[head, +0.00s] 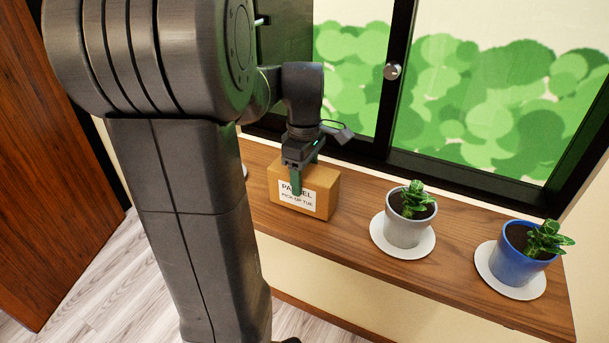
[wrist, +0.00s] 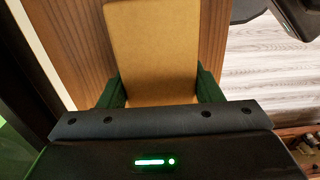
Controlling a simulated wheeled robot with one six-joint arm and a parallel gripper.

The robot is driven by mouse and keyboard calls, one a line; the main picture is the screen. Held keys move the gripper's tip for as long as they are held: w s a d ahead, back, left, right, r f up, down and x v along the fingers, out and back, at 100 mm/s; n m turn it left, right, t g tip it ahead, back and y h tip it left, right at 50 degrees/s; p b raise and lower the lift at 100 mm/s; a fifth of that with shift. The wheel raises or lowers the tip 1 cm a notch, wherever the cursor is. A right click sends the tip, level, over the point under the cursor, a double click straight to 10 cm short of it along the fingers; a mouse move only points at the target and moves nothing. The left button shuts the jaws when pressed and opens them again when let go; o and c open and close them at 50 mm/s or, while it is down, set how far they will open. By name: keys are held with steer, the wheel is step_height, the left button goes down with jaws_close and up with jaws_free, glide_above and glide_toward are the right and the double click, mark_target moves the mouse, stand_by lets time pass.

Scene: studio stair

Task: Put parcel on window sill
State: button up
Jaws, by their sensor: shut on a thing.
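The parcel (head: 318,187) is a brown cardboard box with a white label on its front. It is upright on or just over the left part of the wooden window sill (head: 352,255); I cannot tell whether its base touches. My gripper (head: 304,178) reaches down from above and is shut on the parcel, one finger in front of the label. In the wrist view the parcel (wrist: 153,50) lies between my two green fingers (wrist: 160,88), with the sill's wood (wrist: 85,40) beside it.
A grey pot (head: 403,230) with a plant stands on a white saucer right of the parcel. A blue pot (head: 515,262) with a plant stands on another saucer farther right. The dark window frame (head: 450,170) runs behind the sill. Bare sill lies between the parcel and the grey pot.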

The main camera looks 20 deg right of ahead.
steer(key=shift+f, duration=0.2)
steer(key=o, duration=1.2)
steer(key=shift+r, duration=0.1)
step_height(320, 180, up, 12)
steer(key=shift+r+p, duration=0.1)
steer(key=shift+p, duration=0.45)
